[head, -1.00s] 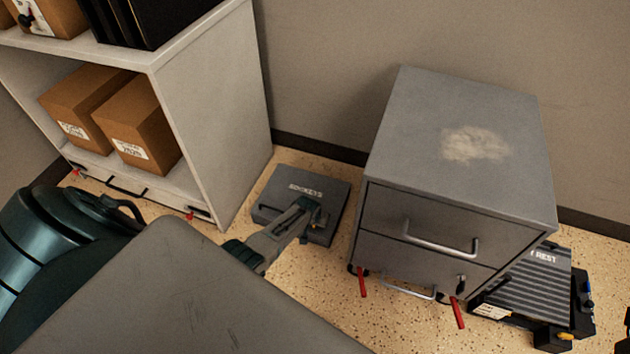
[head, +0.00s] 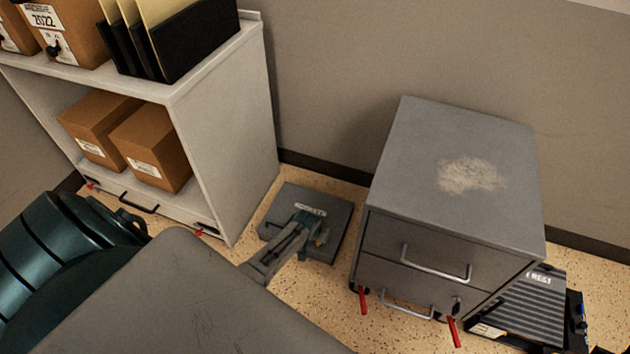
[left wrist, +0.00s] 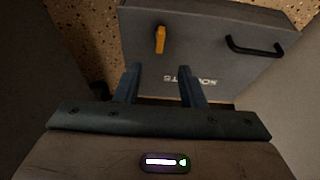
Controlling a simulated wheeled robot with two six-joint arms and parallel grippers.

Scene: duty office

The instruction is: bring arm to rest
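My left arm comes in from the left in the head view. Its gripper (head: 308,222) is over the flat grey case (head: 332,202) on the floor between the shelf unit and the drawer cabinet. In the left wrist view the two fingers (left wrist: 159,82) are spread apart with nothing held between them. The case also shows there (left wrist: 210,50), with an orange latch, a black handle and a white label partly hidden by a finger. I cannot tell whether the fingers touch the case. My right gripper is not clearly in view.
A grey drawer cabinet (head: 420,150) with red-marked feet stands right of the case. A shelf unit (head: 225,130) with cardboard boxes (head: 150,145) stands left. A ridged foot rest (head: 530,300) lies at the lower right. Speckled floor (head: 320,300) is bare in front.

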